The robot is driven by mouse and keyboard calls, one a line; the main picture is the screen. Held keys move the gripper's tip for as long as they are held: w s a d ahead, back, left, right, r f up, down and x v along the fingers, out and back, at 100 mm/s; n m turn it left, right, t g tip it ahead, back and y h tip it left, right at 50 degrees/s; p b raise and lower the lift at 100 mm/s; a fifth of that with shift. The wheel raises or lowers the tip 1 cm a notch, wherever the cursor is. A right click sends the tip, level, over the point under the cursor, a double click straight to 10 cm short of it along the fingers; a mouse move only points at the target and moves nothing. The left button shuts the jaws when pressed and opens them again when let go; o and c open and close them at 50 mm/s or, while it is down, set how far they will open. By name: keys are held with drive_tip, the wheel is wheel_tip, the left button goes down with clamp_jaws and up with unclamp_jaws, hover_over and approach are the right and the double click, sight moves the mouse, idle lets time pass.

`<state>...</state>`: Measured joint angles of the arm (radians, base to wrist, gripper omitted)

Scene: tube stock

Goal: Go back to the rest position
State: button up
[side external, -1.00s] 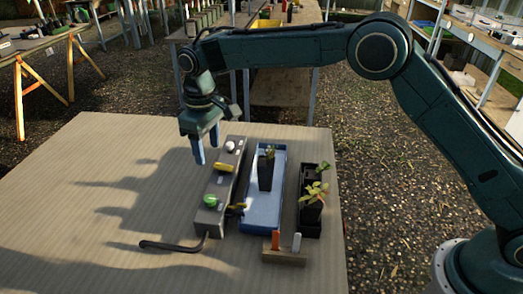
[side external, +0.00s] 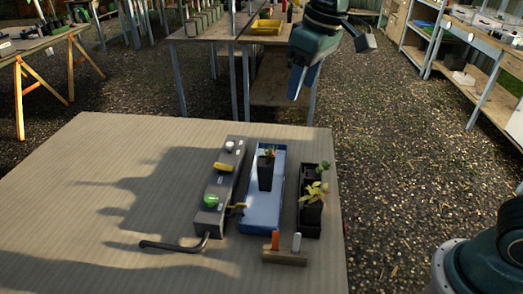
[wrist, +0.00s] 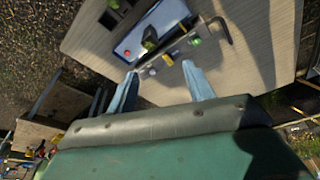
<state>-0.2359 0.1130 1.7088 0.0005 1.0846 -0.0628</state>
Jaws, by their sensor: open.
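My gripper (side external: 304,80) is raised high at the top of the side view, beyond the table's far edge and clear of everything on it. In the wrist view its two blue fingers (wrist: 158,88) are spread apart with nothing between them. Most of my arm is out of the side view. Below on the table (side external: 120,190) stand a grey control box (side external: 213,196) with a white knob, a yellow switch and a green button, a blue tray (side external: 262,215) holding a potted seedling (side external: 266,172), and a black tray (side external: 309,220) with plants.
A wooden block (side external: 284,257) with an orange and a white peg sits near the table's front edge. Benches and a yellow bin (side external: 266,27) stand behind. The left of the table is bare.

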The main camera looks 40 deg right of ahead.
drive_tip(key=s+d+f+m+t, duration=0.1)
drive_tip(key=s+d, duration=0.4)
drive_tip(key=s, duration=0.7)
drive_tip(key=s+d+f+m+t, duration=0.2)
drive_tip(key=s+d, duration=0.3)
drive_tip(key=s, duration=0.6)
drive_tip(key=shift+s+f+h, duration=0.15)
drive_tip(key=shift+s+h, duration=0.15)
drive_tip(key=shift+s, duration=0.05)
